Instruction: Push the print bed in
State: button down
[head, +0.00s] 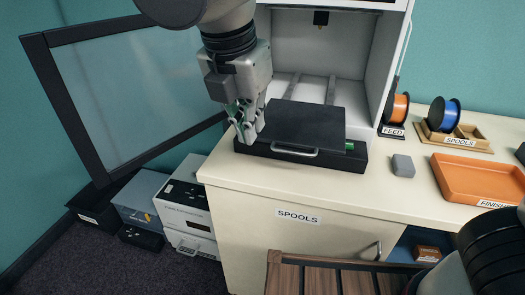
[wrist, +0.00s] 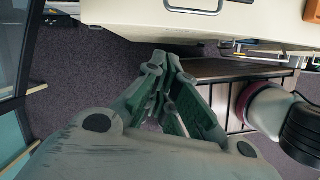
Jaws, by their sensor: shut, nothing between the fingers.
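The print bed (head: 303,122) is a flat black plate in the white printer (head: 370,55), whose front is open. The bed sticks out over a black base, and a metal bar handle (head: 294,151) runs along its front edge. My gripper (head: 247,137) is by the bed's left front corner, pointing down; I cannot tell whether it touches. Its green-grey fingers (wrist: 172,95) are closed together with nothing between them in the wrist view. My gripper covers part of the bed's left side and the base.
Orange (head: 398,106) and blue (head: 444,114) spools, a grey block (head: 403,166) and an orange tray (head: 478,178) stand right on the counter (head: 350,196). A dark-framed glass panel (head: 140,90) is at left. Boxes (head: 145,199) stand on the floor; a wooden slatted piece (head: 335,278) is in front.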

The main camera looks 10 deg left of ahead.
aim_at(287, 110)
jog(key=w+d+f, duration=0.2)
jog(key=w+f, duration=0.4)
jog(key=f, duration=0.4)
jog(key=shift+w+d+f+n, duration=0.15)
jog(key=shift+w+f+n, duration=0.05)
jog(key=shift+w+n, duration=0.1)
jog(key=w+d, duration=0.1)
jog(key=w, duration=0.6)
jog(key=w+d, duration=0.1)
jog(key=w, duration=0.6)
jog(key=w+d, duration=0.1)
jog(key=w, duration=0.6)
jog(key=shift+w, duration=0.2)
